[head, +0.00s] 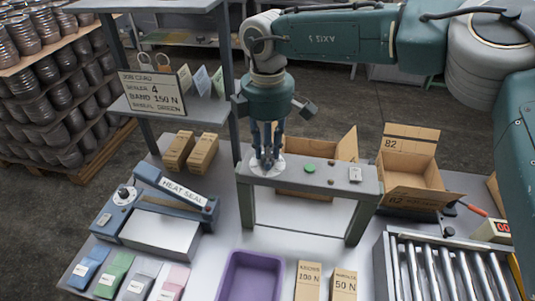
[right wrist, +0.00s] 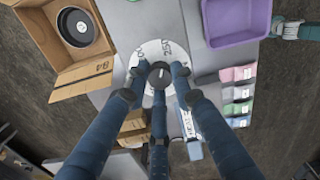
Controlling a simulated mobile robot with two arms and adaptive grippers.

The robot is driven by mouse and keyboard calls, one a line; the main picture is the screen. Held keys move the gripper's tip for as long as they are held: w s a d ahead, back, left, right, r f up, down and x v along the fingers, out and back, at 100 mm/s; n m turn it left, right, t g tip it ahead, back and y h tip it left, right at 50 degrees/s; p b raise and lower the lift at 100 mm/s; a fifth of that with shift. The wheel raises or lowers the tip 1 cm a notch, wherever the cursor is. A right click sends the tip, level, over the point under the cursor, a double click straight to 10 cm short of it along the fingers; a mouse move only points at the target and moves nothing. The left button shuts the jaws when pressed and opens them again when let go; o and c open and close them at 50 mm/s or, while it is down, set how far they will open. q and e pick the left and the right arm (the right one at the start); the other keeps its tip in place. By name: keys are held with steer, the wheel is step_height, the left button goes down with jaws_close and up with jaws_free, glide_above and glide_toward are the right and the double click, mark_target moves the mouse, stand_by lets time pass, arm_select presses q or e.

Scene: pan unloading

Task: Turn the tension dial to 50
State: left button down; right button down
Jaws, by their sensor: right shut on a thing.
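The tension dial is a round white plate (head: 267,166) with a dark knob (right wrist: 160,74), on the left of the grey arch machine's top beam (head: 325,176). My right gripper (head: 267,158) comes down from above with its three fingers shut around the knob. In the right wrist view the plate (right wrist: 158,48) shows "250" on its upper right; fingers hide much of the scale, and I cannot read the setting. My left gripper (right wrist: 279,28) shows small at the upper right of the right wrist view; its opening is unclear.
The heat sealer (head: 155,215) stands left of the arch. A purple tray (head: 222,281) and cartons (head: 343,284) are in front. An open box (head: 413,177) and a roller conveyor (head: 440,240) are at right.

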steer(key=n+b, duration=0.4)
steer(key=shift+f, duration=0.2)
steer(key=n+b, duration=0.2)
steer(key=shift+r+n, duration=0.1)
steer(key=shift+n, duration=0.3)
steer(key=n+b, duration=0.1)
steer(key=n, duration=0.1)
steer(key=shift+n, duration=0.4)
steer(key=n, duration=0.2)
steer(key=shift+r+n+b, duration=0.15)
steer(key=shift+n+b, duration=0.15)
steer(key=shift+b, duration=0.05)
steer(key=n, duration=0.3)
steer(key=shift+n, duration=0.4)
steer(key=n, duration=0.3)
steer(key=shift+r+n, duration=0.1)
steer(key=shift+n, duration=0.2)
steer(key=n, duration=0.4)
steer(key=shift+w+n, duration=0.1)
steer(key=shift+n, duration=0.2)
steer(key=n+p, duration=0.1)
steer(key=n, duration=0.6)
steer(key=n+p, duration=0.1)
steer(key=n, duration=0.5)
steer(key=shift+r+n, duration=0.1)
steer(key=shift+n, duration=0.2)
steer(key=n+p, duration=0.1)
steer(key=n, duration=0.8)
